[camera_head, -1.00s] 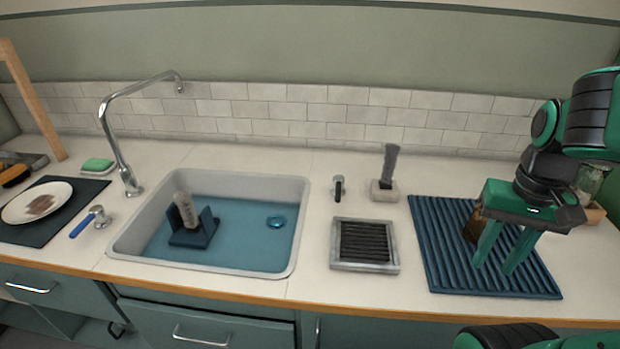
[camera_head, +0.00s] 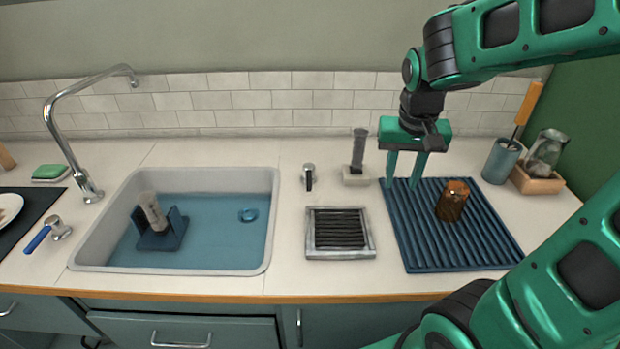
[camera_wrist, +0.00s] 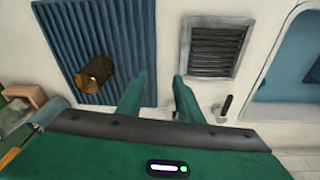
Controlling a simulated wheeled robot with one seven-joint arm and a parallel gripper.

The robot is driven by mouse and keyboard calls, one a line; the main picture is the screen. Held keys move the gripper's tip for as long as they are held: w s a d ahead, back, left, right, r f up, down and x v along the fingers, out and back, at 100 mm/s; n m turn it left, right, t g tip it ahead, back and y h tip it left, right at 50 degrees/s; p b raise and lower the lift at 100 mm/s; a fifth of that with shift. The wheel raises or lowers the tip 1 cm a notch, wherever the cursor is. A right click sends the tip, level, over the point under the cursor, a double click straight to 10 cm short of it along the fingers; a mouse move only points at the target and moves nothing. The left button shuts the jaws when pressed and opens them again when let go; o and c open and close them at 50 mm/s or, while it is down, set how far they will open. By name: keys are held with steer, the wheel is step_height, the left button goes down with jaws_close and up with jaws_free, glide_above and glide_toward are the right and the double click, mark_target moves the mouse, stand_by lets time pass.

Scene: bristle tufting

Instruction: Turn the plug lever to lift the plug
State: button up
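The plug lever (camera_head: 309,177) is a small metal knob with a dark handle on the counter right of the sink; it also shows in the wrist view (camera_wrist: 224,105).
A brush on a block (camera_head: 357,172) stands between the lever and my gripper. A framed black grate (camera_head: 312,245) lies in front. A brown glass (camera_head: 452,201) stands on the mat (camera_head: 430,257). The sink holds a blue rack (camera_head: 160,240). A blue-handled tap control (camera_head: 40,238) is at left.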

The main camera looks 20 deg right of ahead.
steer(key=w+a+f+t, duration=0.1)
steer(key=w+a, duration=0.6)
steer(key=w, duration=0.2)
steer(key=n+t, duration=0.2)
glide_toward(309, 181)
steer(key=x, duration=0.7)
steer(key=shift+w+f, duration=0.15)
steer(key=shift+f, duration=0.2)
